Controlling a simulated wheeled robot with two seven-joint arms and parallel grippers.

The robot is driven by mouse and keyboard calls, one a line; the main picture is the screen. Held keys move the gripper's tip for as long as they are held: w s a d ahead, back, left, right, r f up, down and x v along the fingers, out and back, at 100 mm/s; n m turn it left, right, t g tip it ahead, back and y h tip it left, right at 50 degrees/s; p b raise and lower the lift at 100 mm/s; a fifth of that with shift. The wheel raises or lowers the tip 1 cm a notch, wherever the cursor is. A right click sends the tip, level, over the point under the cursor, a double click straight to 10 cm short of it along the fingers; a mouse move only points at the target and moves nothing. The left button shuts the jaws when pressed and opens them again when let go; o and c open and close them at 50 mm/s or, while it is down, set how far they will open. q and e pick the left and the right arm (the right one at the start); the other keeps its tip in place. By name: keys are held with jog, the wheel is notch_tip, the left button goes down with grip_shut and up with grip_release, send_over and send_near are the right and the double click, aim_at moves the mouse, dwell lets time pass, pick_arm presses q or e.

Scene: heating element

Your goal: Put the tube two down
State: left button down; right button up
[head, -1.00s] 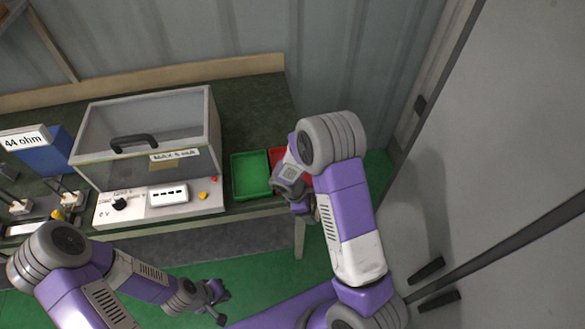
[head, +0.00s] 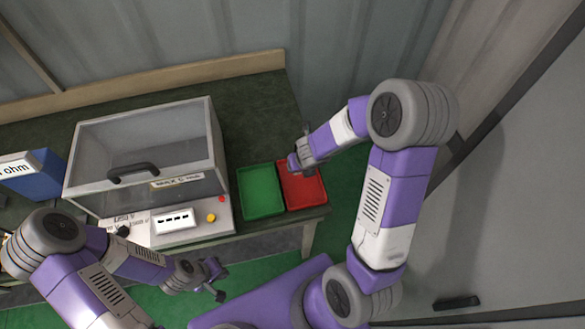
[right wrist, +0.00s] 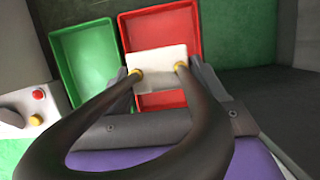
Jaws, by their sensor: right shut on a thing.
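My right gripper (right wrist: 163,92) is shut on the white block of a tube (right wrist: 157,62). Its dark, thick loop joins the block at two gold rings and curves back towards the camera over the gripper. In the right wrist view the block overlaps the red tray (right wrist: 185,32), with the green tray (right wrist: 86,60) to the left. In the head view my right gripper (head: 304,160) is above the back edge of the red tray (head: 307,192); the tube is hard to make out there. My left gripper (head: 217,280) is open and empty, low in front of the table.
The green tray (head: 262,192) is empty and stands beside the red one at the table's (head: 258,118) right end. A clear-lidded box (head: 148,155) with a dark handle and control panel stands left of the trays. A blue box (head: 35,178) is farther left.

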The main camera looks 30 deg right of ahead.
jog(key=b, duration=0.4)
send_over(301, 182)
jog(key=s, duration=0.2)
jog(key=f, duration=0.5)
jog(key=shift+w+a, duration=0.2)
jog(key=shift+a, duration=0.05)
jog(key=shift+f+b, duration=1.5)
jog(key=shift+f, duration=0.9)
jog(key=shift+f, duration=0.1)
jog(key=o, duration=1.2)
jog(key=shift+c, duration=0.2)
jog(key=shift+r, duration=0.2)
jog(key=p+v, duration=0.6)
jog(key=v, duration=0.6)
